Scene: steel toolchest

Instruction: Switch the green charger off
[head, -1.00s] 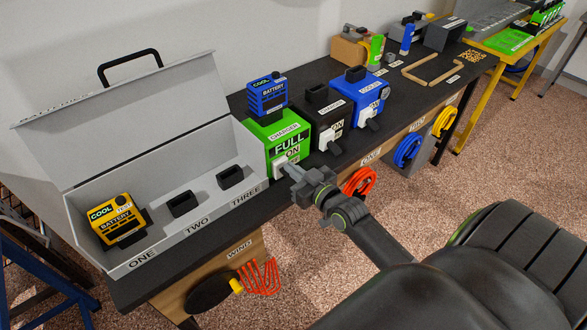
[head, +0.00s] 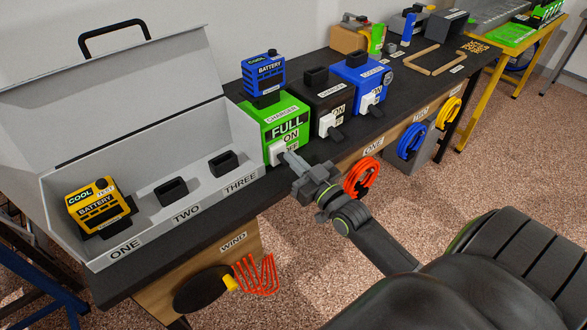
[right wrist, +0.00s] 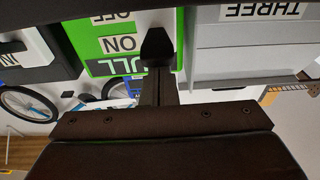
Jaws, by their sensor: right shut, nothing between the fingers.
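The green charger (head: 266,112) stands on the dark bench beside the grey case, with a blue battery (head: 264,76) seated on top. Its front reads FULL, with ON and OFF labels by a white switch plate (head: 278,153). My right gripper (head: 289,160) is shut and empty, its tips at or very near the switch on the front; the head view does not show whether they touch. The green charger also shows upside down in the right wrist view (right wrist: 103,45), with the dark fingertips beside its ON label. The switch lever is largely hidden by the fingers. My left gripper is not in view.
A black charger (head: 318,98) and a blue charger (head: 361,80) stand to the right. The open grey case (head: 150,224) on the left holds a yellow battery (head: 97,208) in slot ONE; TWO and THREE are empty. An orange cable coil (head: 362,178) hangs below the bench front.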

